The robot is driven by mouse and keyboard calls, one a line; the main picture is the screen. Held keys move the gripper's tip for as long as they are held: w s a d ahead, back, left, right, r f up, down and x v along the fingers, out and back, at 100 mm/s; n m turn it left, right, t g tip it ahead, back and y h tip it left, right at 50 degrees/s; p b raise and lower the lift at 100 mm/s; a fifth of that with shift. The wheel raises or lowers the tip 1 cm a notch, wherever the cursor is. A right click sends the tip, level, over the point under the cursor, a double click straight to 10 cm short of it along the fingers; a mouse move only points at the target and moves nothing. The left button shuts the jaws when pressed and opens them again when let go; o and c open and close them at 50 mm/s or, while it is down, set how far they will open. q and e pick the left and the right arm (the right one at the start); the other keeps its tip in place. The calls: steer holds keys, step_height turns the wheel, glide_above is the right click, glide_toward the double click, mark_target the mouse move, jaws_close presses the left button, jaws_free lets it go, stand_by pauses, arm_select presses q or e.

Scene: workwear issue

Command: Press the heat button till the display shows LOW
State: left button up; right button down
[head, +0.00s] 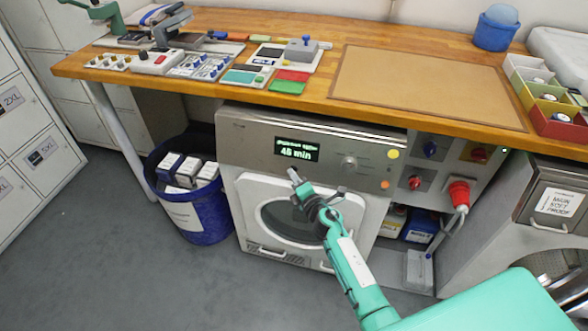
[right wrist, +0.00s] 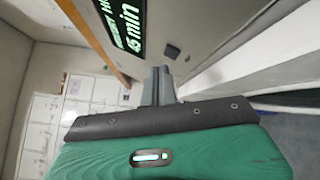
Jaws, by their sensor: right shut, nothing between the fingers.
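The grey front-loading machine (head: 235,150) stands under the workbench. The display also shows in the right wrist view (right wrist: 128,22), cut off by the frame edge. My right gripper (head: 294,175) is shut and empty, just below the display in the head view. Its fingertips (right wrist: 160,70) are near the square button; contact cannot be told. My left gripper is not in view.
The panel also has a round knob (head: 349,162), a yellow button (head: 393,154) and an orange button (head: 385,185). A blue bin (head: 200,222) with boxes stands left of the machine. The wooden workbench (head: 220,22) overhangs the panel. Grey floor in front is clear.

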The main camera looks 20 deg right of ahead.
steer(key=shift+w+d+f, duration=0.15)
steer(key=shift+w+d, duration=0.1)
steer(key=shift+w, duration=0.1)
stand_by(0.4)
steer(key=shift+w+d+f+b, duration=0.1)
steer(key=shift+w+d+b, duration=0.05)
steer(key=shift+w+b, duration=0.15)
stand_by(0.4)
steer(key=shift+s, duration=0.15)
steer(key=shift+s+a+r, duration=0.25)
steer(key=shift+s+a, duration=0.15)
steer(key=shift+s, duration=0.15)
steer(key=shift+p, duration=0.3)
